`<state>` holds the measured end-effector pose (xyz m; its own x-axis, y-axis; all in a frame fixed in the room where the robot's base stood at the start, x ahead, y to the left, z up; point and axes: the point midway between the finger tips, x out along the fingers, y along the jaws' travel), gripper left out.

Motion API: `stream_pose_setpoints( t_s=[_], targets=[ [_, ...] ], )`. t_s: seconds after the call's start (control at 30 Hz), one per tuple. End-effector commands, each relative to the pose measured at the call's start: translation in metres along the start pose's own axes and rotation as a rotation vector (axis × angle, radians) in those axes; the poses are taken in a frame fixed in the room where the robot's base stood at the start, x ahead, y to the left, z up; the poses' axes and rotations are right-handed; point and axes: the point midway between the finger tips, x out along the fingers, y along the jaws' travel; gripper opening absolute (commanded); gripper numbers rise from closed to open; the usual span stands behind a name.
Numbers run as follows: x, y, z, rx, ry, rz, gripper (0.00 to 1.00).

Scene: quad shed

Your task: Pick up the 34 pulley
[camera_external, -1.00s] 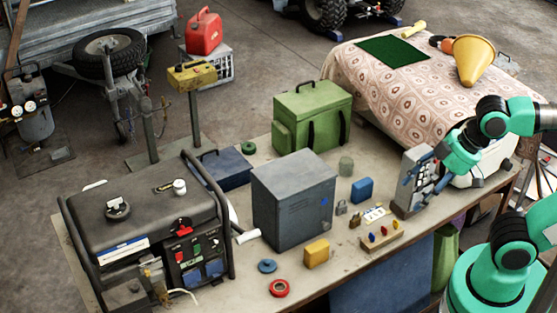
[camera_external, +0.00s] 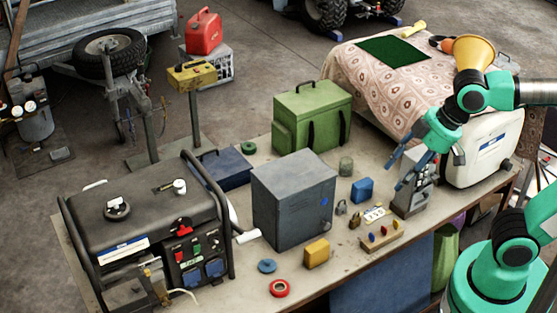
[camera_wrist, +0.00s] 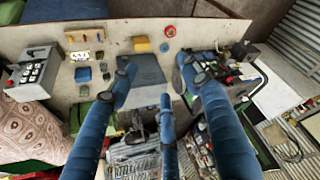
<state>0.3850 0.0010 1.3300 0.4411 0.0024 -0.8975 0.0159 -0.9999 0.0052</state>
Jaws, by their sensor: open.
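No label reading 34 is legible, so I cannot tell which item is the 34 pulley. Round, ring-like pieces on the bench are a red ring (camera_external: 279,288) at the front edge, a blue ring (camera_external: 267,266) just behind it, and a green ring (camera_external: 248,148) farther back. In the wrist view the red ring (camera_wrist: 170,31) and the blue ring (camera_wrist: 165,47) lie near the top, beyond the fingertips. My gripper (camera_external: 412,172) is open and empty, its blue fingers pointing down above the bench's right part. The wrist view shows the gripper (camera_wrist: 160,78) with its fingers spread.
A tall grey cabinet (camera_external: 290,205) stands mid-bench, with a yellow block (camera_external: 316,253) in front. A generator (camera_external: 145,225) fills the left end. A green case (camera_external: 312,118) stands behind. Small locks, a blue box (camera_external: 362,190) and a grey keypad unit (camera_external: 413,192) are near my gripper.

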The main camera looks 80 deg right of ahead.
Motion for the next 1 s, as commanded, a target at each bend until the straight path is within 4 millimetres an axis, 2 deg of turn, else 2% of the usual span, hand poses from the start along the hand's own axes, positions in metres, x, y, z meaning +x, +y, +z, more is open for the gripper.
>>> stream_pose_setpoints(
  t_s=[0.03,0.43,0.77,1.0],
  targets=[
    [-0.004,0.0,-0.016,-0.003,-0.008,-0.001,0.48],
    [-0.014,0.001,-0.127,-0.028,-0.061,-0.006,0.48],
    [-0.003,0.001,-0.216,-0.049,-0.103,-0.012,0.48],
    [0.014,0.001,-0.277,-0.063,-0.133,-0.016,0.48]
  ],
)
